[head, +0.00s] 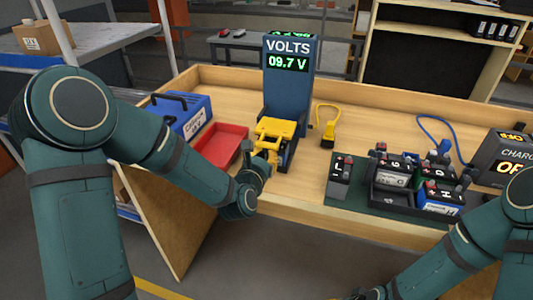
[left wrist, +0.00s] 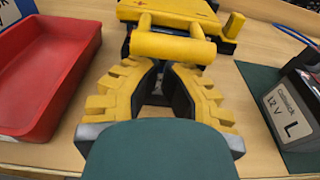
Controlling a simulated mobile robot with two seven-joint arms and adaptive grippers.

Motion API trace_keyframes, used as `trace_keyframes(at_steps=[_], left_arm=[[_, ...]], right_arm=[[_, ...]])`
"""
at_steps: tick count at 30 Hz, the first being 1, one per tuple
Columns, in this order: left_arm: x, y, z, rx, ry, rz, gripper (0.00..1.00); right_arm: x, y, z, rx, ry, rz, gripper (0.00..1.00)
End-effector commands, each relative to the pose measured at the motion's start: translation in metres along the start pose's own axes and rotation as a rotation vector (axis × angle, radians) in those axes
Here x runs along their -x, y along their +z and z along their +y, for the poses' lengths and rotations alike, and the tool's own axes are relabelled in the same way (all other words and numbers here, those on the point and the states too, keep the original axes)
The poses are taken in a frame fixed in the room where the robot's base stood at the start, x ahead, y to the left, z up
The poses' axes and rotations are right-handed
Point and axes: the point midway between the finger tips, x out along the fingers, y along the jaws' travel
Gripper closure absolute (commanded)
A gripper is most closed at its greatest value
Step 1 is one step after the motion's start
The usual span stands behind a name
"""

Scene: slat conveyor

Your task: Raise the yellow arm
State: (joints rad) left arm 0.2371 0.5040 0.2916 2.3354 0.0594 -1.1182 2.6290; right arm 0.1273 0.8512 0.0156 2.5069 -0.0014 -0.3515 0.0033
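The yellow arm (head: 275,131) sits low on the front of the blue volt meter stand (head: 288,85), which reads 09.7 V. In the left wrist view its crossbar (left wrist: 172,46) lies level, just beyond my left gripper (left wrist: 166,68). The left gripper (head: 264,160) is at the front of the yellow arm. Its fingers slant inward, and a gap shows between them, but the bar hides the tips. I cannot tell whether they touch the bar. My right gripper (head: 376,293) is only partly in view at the bottom edge, away from the stand.
A red tray (head: 222,145) and a blue case (head: 182,112) are left of the stand. Several batteries (head: 400,180) sit on a green mat to the right, beside a charger (head: 503,160). A yellow plug (head: 327,139) lies just right of the stand. The bench has a raised rim.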

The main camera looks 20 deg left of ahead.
Motion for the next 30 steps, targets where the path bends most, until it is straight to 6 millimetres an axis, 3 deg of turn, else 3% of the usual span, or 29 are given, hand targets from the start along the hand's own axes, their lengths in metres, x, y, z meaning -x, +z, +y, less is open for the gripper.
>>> trace_keyframes(at_steps=[8, 30], left_arm=[[0.0, 0.001, 0.0, 0.0, 0.0, 0.003, 1.0], [0.004, 0.015, 0.0, 0.001, 0.0, 0.182, 1.0]], right_arm=[[0.001, 0.0, 0.0, 0.0, 0.0, 0.0, 0.53], [0.026, 0.001, -0.01, -0.002, 0.0, -0.008, 0.53]])
